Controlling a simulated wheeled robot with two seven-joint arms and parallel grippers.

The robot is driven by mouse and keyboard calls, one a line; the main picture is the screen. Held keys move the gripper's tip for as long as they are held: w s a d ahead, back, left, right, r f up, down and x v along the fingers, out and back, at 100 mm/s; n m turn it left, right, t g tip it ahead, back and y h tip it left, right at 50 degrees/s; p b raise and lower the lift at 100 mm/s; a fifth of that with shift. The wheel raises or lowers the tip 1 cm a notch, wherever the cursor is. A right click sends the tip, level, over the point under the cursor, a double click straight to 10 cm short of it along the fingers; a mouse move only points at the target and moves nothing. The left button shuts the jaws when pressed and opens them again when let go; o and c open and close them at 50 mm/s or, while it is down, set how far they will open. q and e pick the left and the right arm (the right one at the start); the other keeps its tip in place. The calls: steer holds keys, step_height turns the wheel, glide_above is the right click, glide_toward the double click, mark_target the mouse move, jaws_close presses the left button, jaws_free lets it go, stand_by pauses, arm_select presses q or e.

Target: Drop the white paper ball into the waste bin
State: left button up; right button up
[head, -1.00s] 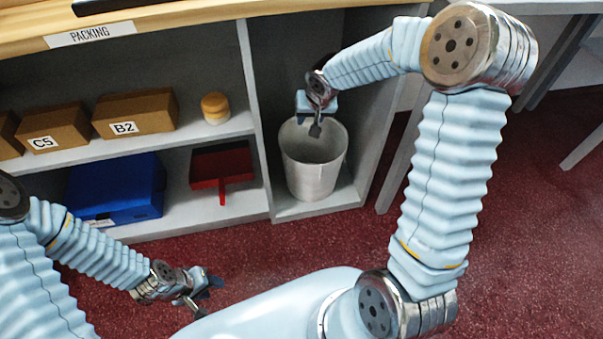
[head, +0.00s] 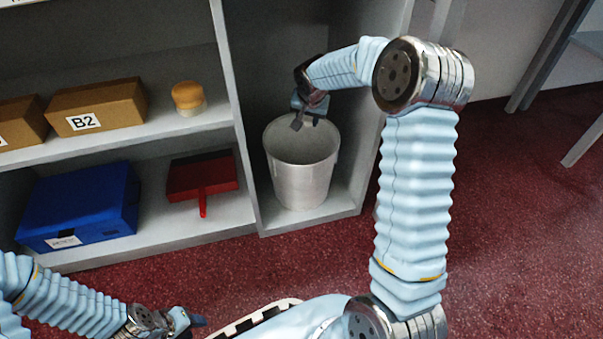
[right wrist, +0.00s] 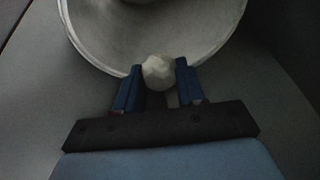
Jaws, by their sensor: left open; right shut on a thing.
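The white paper ball (right wrist: 159,72) is held between the two blue fingers of my right gripper (right wrist: 160,84) in the right wrist view. In the head view the ball cannot be made out. The grey-white waste bin (head: 302,170) stands upright in the shelf's right bay. In the head view my right gripper (head: 308,118) is at the bin's back rim; in the right wrist view the ball shows against the bin's near rim and inside (right wrist: 150,30). My left gripper (head: 190,322) is open and low at the bottom left, well away from the bin.
The shelf unit (head: 242,150) has an upright panel left of the bin. Cardboard boxes (head: 97,105) and an orange-topped jar (head: 187,97) are on the upper shelf. A blue box (head: 80,205) and red dustpan (head: 201,176) are below.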

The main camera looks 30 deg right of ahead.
steer(key=shift+f, duration=0.4)
steer(key=o, duration=1.1)
steer(key=shift+r, duration=0.15)
steer(key=p+v, duration=0.2)
steer(key=v, duration=1.1)
steer(key=shift+s+r, duration=0.25)
